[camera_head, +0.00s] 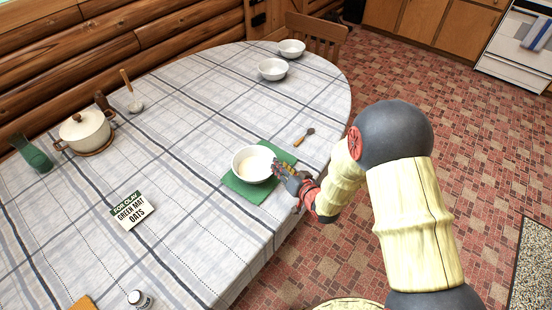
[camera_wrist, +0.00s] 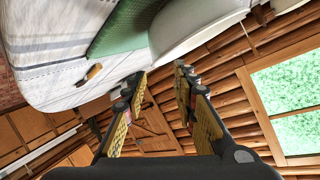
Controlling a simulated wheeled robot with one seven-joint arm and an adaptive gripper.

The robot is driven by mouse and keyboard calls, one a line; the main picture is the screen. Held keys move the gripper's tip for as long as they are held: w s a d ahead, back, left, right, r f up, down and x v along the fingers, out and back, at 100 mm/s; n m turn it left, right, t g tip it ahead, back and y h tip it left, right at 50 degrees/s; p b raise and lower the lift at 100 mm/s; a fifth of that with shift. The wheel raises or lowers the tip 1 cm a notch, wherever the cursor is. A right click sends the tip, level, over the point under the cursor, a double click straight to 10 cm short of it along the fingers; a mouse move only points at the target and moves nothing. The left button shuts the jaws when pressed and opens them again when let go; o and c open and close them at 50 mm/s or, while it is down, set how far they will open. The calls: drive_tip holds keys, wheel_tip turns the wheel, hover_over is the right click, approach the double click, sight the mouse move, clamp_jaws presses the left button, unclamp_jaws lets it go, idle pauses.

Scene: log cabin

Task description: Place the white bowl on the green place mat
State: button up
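A white bowl (camera_head: 254,164) with pale contents stands upright on the green place mat (camera_head: 246,190), near the table's right edge. In the wrist view, part of the white bowl (camera_wrist: 205,22) and the green mat (camera_wrist: 122,25) show at the top. My gripper (camera_head: 284,170) is at the right side of the bowl, over the mat's edge. In the wrist view my gripper (camera_wrist: 158,78) has its fingers apart, with nothing visible between them. The bowl lies just beyond the fingertips; I cannot tell whether they touch it.
Two more white bowls (camera_head: 272,69) (camera_head: 292,48) stand at the table's far end. A spoon (camera_head: 305,136) lies right of the mat. A sign (camera_head: 132,210) reads "FOR OLAV GREEN MAT OATS". A lidded pot (camera_head: 84,129) stands at left, a small jar (camera_head: 140,299) at front. The table's middle is clear.

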drive_tip(key=s+d+r+g+h, duration=0.1)
drive_tip(key=s+d+r+h, duration=0.2)
drive_tip(key=d+r, duration=0.55)
drive_tip(key=s+d+r+g+h, duration=0.1)
drive_tip(key=s+d+r+h, duration=0.3)
drive_tip(key=r, duration=0.7)
drive_tip(key=s+d+r+g, duration=0.2)
drive_tip(key=s+r, duration=0.2)
drive_tip(key=s, duration=0.8)
drive_tip(key=s+d+r+g, duration=0.2)
drive_tip(key=s+r, duration=0.3)
drive_tip(key=s, duration=0.8)
drive_tip(key=shift+g+y, duration=0.3)
